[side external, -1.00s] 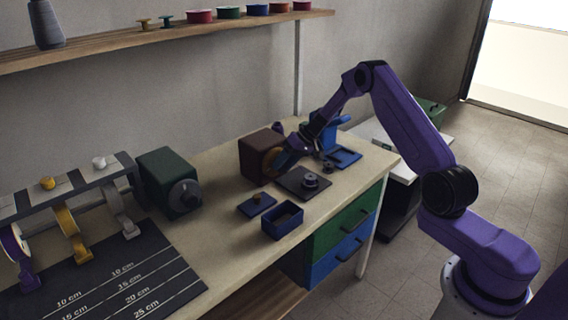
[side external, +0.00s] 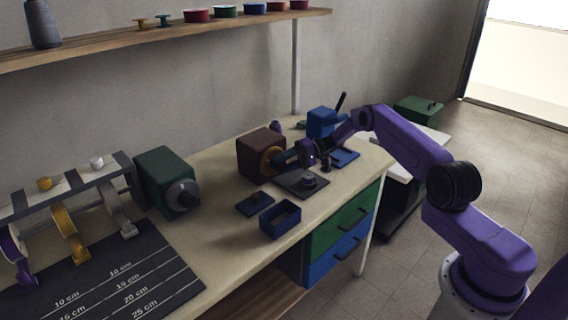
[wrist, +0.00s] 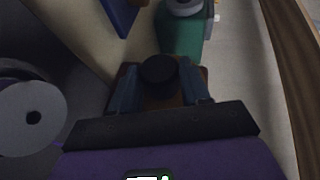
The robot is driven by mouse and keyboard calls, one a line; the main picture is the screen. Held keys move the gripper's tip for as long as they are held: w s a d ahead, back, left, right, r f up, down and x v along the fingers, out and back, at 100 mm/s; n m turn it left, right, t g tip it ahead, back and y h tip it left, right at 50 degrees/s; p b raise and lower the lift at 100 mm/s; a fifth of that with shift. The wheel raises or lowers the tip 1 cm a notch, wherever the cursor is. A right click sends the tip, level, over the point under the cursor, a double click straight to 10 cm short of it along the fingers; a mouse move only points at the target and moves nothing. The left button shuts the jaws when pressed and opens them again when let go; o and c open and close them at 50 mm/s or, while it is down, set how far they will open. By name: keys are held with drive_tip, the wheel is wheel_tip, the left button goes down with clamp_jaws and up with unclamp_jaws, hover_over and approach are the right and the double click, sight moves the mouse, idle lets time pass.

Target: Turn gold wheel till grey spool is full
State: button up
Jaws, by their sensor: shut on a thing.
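The gold wheel (side external: 268,163) is on the right-hand face of a dark brown box (side external: 256,150) on the bench. My gripper (side external: 281,160) reaches it from the right, its fingers partly covering the wheel. In the wrist view my gripper (wrist: 160,88) has its two blue fingers on either side of a dark round knob (wrist: 158,70), in front of the brown box.
A dark plate with a round dark part (side external: 309,181) lies just below my wrist. A blue open box (side external: 281,221) and small blue tray (side external: 255,205) are in front. A green box with a grey wheel (side external: 166,181) stands left. A blue device (side external: 321,122) stands behind.

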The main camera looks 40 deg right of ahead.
drive_tip(key=shift+y, duration=0.3)
drive_tip(key=o, duration=1.1)
drive_tip(key=shift+c, duration=0.2)
drive_tip(key=shift+d, duration=0.1)
drive_tip(key=v, duration=1.7)
drive_tip(key=shift+s, duration=0.25)
